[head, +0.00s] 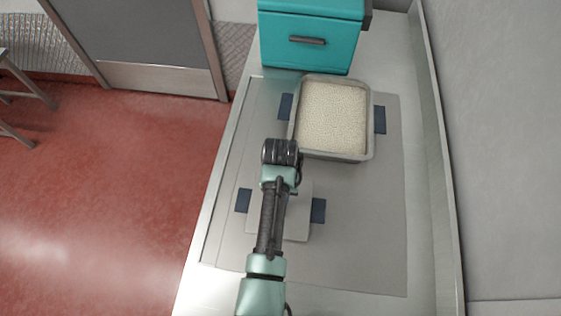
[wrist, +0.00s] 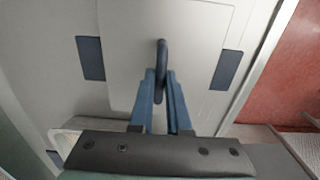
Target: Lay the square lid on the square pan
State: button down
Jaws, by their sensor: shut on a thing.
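The square pan (head: 369,125) stands on the mat at the far part of the counter in the head view, open and filled with pale grains (head: 332,115). The square lid (head: 297,232) is a flat pale grey plate nearer to me, partly hidden under my arm. In the wrist view the lid (wrist: 195,50) has an upright dark loop handle (wrist: 161,58) in its middle. My gripper (wrist: 161,82) is shut on this handle, its blue fingers on either side. I cannot tell whether the lid touches the mat. In the head view my fingertips are hidden.
A grey mat (head: 375,230) covers much of the counter, with dark blue patches (head: 318,210) beside the lid and beside the pan. A teal drawer box (head: 310,45) stands behind the pan. A raised edge (head: 440,170) and wall bound the right; red floor lies left.

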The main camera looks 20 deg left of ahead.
jog(key=shift+c, duration=1.6)
grip_release()
jog(key=shift+r+p, duration=3.55)
jog(key=shift+p, duration=0.05)
